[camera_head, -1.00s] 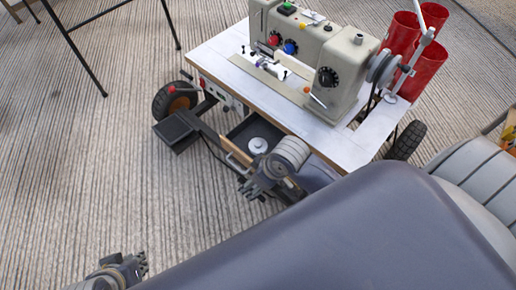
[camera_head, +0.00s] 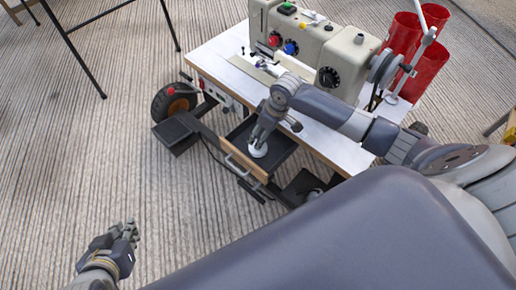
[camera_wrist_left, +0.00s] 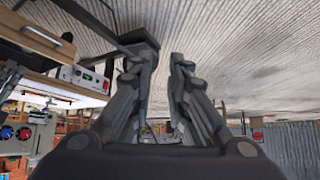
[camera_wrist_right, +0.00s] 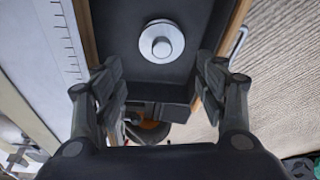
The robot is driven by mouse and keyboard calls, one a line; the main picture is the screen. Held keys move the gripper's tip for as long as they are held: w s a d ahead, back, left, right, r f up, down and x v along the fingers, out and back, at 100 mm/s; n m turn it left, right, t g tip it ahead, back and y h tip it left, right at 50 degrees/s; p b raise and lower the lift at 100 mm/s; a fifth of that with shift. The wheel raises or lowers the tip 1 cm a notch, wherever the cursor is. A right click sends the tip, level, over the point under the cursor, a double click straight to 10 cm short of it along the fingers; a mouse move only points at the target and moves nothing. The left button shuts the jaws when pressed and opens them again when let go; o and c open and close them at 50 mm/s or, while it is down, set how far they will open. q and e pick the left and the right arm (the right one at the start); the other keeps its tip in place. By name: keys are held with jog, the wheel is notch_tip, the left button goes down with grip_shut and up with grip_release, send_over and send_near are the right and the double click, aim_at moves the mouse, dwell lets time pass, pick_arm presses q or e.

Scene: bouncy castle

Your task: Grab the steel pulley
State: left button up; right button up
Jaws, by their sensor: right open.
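The steel pulley (camera_head: 258,151), a pale round disc with a raised hub, lies in a dark open drawer (camera_head: 283,148) under the sewing machine table. In the right wrist view the pulley (camera_wrist_right: 162,41) lies on the drawer floor beyond the fingertips. My right gripper (camera_head: 257,138) is open and points down just above the pulley, partly hiding it in the head view. Its fingers (camera_wrist_right: 161,74) stand apart with nothing between them. My left gripper (camera_head: 127,231) is over the carpet at lower left, with its fingers (camera_wrist_left: 161,62) apart and empty.
The white table (camera_head: 225,56) carries a beige sewing machine (camera_head: 325,50) and red cones (camera_head: 402,35); its edge is close beside my right arm. The drawer has a wooden front (camera_head: 243,160). A black pedal (camera_head: 175,135) juts out at left.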

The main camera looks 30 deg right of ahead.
aim_at(254, 152)
jog(key=b+x, duration=0.1)
jog(key=x, duration=0.2)
jog(key=shift+f, duration=0.35)
notch_tip(254, 152, down, 2)
jog(key=shift+a+f+b, duration=0.1)
jog(key=shift+a+b, duration=0.1)
jog(key=shift+b, duration=0.55)
jog(key=b+x, duration=0.1)
jog(key=x, duration=0.1)
jog(key=shift+f, duration=0.45)
pick_arm(q)
jog(key=w+d+r+t+h, duration=0.1)
jog(key=w+r+t, duration=0.3)
jog(key=r, duration=0.5)
jog(key=w+d+r+t+h, duration=0.2)
jog(key=w+d+r+t, duration=0.1)
jog(key=r+t, duration=0.4)
jog(key=shift+w+d+r+m, duration=0.3)
jog(key=shift+w+d+r, duration=0.1)
jog(key=shift+w+r, duration=0.45)
pick_arm(e)
jog(key=shift+c, duration=0.2)
jog(key=c, duration=0.9)
